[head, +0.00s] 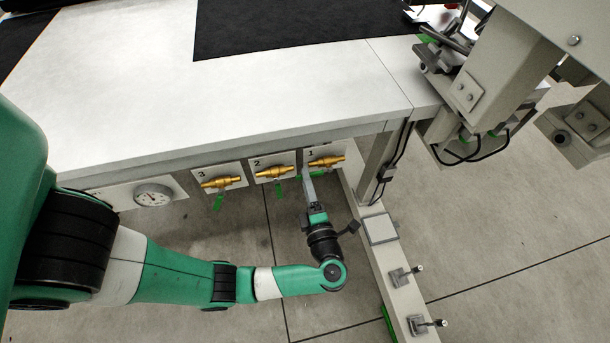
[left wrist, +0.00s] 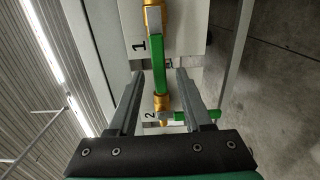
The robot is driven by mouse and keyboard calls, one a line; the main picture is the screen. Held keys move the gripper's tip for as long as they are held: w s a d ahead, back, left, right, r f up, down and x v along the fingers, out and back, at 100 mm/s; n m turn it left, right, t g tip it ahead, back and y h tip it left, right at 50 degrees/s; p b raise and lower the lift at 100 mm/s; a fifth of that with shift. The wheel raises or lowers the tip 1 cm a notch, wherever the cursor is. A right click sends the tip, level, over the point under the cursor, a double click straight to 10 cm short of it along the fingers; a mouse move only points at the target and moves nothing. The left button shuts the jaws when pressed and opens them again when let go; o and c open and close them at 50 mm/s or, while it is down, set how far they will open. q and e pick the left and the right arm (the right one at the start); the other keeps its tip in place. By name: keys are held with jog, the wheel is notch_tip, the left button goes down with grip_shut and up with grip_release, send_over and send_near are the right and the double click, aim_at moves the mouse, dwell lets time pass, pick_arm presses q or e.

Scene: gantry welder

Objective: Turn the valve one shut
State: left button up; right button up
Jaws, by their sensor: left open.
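Valve one is the brass valve (head: 325,161) on the plate marked 1, under the table's front edge. In the left wrist view its brass body (left wrist: 153,17) is at the top, and its green lever (left wrist: 160,62) runs down the picture, in line with the pipe toward valve two. My left gripper (head: 307,174) is just in front of and below this plate. In the left wrist view the gripper (left wrist: 160,74) is open, with one finger on each side of the lever and visible gaps. In the head view the gripper largely hides the lever. My right gripper is not seen.
Valve two (head: 274,172) and valve three (head: 220,183) sit to the left, their green levers hanging down. A round gauge (head: 153,195) is farther left. The white table (head: 250,110) overhangs the valves.

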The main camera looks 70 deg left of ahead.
pick_arm(q)
jog(key=shift+w+a, duration=0.2)
jog(key=shift+a, duration=1)
grip_shut()
dwell(0.5)
